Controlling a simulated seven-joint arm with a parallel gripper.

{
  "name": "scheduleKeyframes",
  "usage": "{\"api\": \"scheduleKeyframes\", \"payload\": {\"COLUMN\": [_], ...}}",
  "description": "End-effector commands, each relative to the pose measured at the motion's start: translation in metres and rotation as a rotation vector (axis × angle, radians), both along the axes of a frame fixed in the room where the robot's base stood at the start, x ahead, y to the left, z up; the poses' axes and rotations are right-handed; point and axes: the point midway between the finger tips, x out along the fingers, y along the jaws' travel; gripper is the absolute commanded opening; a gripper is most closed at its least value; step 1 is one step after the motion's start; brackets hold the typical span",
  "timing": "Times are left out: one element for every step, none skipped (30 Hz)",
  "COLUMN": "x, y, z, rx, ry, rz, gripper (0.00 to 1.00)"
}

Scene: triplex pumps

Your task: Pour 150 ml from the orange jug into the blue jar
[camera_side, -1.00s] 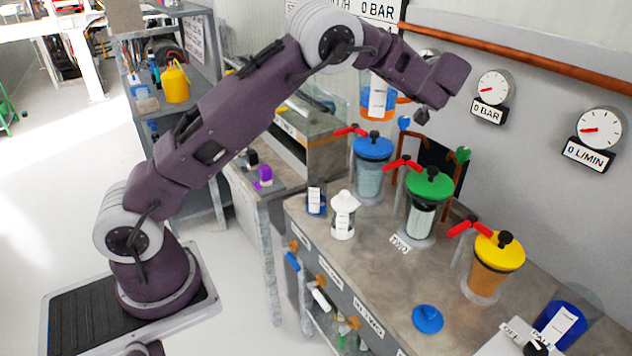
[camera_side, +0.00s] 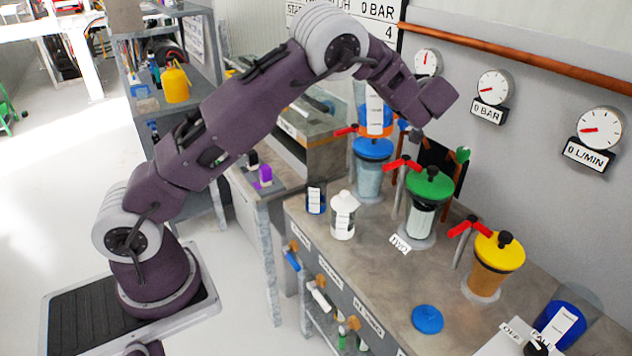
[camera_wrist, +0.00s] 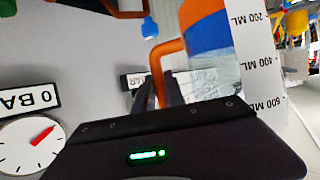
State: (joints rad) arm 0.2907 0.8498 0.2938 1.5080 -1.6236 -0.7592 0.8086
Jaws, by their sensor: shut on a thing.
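The orange jug (camera_side: 375,128) has an orange base and handle, a white scale label and blue liquid inside. It looks upright, in front of the wall at the back of the bench. In the wrist view it (camera_wrist: 208,35) shows base-up. My gripper (camera_side: 411,132) is shut on its orange handle (camera_wrist: 162,62). In the side view the jug's base overlaps the top of the jar with a blue lid (camera_side: 373,148); I cannot tell whether they touch. A vessel with blue contents (camera_side: 560,325) stands at the right.
Jars with green (camera_side: 430,183) and yellow (camera_side: 499,251) lids and red levers stand along the bench. A white bottle (camera_side: 343,215) and a small dark blue container (camera_side: 316,200) are at its left. A blue disc (camera_side: 427,319) lies in front.

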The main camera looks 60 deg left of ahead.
Motion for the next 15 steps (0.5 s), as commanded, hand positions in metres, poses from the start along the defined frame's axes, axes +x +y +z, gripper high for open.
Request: {"api": "scheduleKeyframes", "payload": {"x": [-0.002, -0.003, -0.004, -0.005, -0.006, -0.007, -0.008, -0.009, -0.011, -0.012, -0.013, -0.015, -0.015, -0.016, -0.018], "y": [0.001, 0.001, 0.002, 0.002, 0.003, 0.004, 0.004, 0.005, 0.005, 0.006, 0.007, 0.007, 0.008, 0.009, 0.009], "z": [0.002, 0.003, 0.004, 0.004, 0.004, 0.006, 0.008, 0.010, 0.012, 0.013, 0.015, 0.017, 0.018, 0.019, 0.021], "rx": [-0.006, -0.012, -0.021, -0.028, -0.035, -0.043, -0.050, -0.056, -0.065, -0.072, -0.079, -0.086, -0.093, -0.099, -0.108], "ry": [-0.020, -0.035, -0.053, -0.066, -0.079, -0.098, -0.113, -0.127, -0.145, -0.157, -0.171, -0.190, -0.203, -0.216, -0.235], "rz": [0.001, 0.001, 0.000, 0.001, 0.000, 0.001, 0.001, 0.000, 0.001, 0.001, 0.001, 0.000, 0.002, 0.000, 0.001], "gripper": [0.00, 0.00, 0.00, 0.00, 0.00, 0.00, 0.00, 0.00, 0.00, 0.00, 0.00, 0.00, 0.00, 0.00, 0.00]}}
